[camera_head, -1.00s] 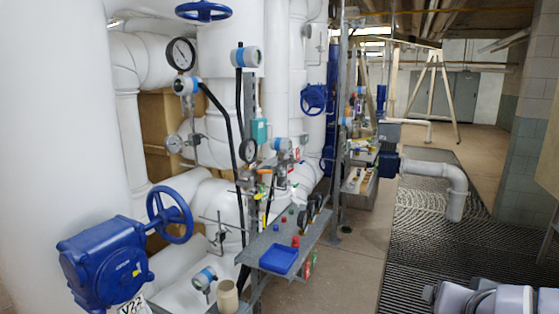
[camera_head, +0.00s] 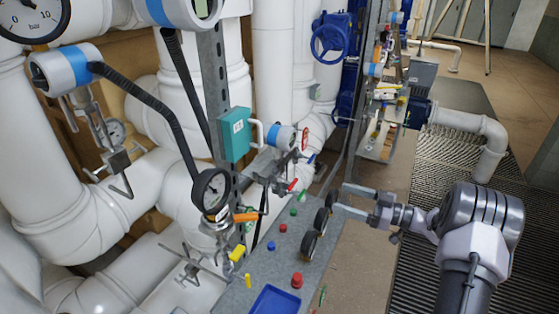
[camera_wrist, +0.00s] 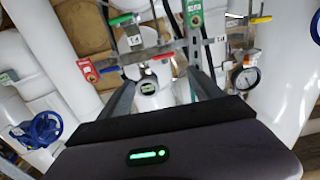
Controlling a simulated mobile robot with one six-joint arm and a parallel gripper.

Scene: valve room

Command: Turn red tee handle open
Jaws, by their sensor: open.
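A small red handle (camera_head: 293,184) sits on the pipe and valve assembly left of my gripper in the head view. The fingers also frame the wrist view (camera_wrist: 150,45).
A teal box (camera_head: 236,135) stands behind. Floor grating is on the right.

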